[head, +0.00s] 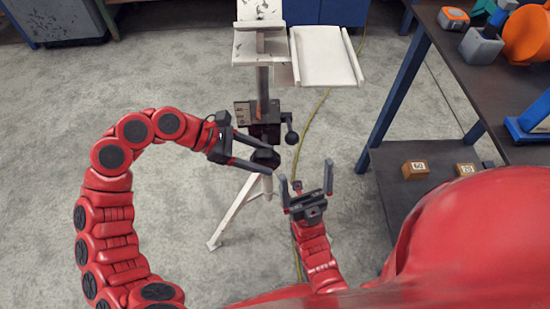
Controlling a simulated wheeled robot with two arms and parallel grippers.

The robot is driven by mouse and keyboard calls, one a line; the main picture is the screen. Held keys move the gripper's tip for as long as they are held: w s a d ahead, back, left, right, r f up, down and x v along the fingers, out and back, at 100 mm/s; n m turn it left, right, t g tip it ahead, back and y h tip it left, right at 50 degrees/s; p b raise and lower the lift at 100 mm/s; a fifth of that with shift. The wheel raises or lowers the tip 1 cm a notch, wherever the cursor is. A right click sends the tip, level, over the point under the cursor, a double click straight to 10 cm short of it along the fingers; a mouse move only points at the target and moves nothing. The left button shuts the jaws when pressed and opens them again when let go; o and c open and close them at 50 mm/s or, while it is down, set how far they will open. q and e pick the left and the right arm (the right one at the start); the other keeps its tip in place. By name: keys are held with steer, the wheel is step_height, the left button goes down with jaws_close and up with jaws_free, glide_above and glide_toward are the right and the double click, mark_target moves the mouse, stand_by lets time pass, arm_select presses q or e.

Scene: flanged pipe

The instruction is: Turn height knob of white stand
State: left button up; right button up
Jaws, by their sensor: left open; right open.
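The white stand (263,47) is upright on the floor at top centre, with a post, a dark clamp block (257,112) and splayed legs. A round black knob (264,157) sits low at the front of the block. A second black ball-ended knob (291,138) sticks out to its right. My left gripper (271,160) is open, its fingertips on either side of the round knob in this view. I cannot tell whether they touch it. My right gripper (306,174) is open and empty, fingers pointing up, in front of the stand and lower right of the knobs.
A white tray (326,57) is at the stand's right. A dark workbench with blue legs (398,92) fills the right side, holding tools. Small wooden blocks (415,169) lie on its lower shelf. A yellow cable (323,100) runs along the floor. Floor at left is clear.

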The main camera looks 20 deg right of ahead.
arm_select(q)
steer(key=p+v, duration=0.2)
steer(key=v, duration=1)
steer(key=shift+a+r, duration=0.2)
steer(key=shift+a, duration=0.15)
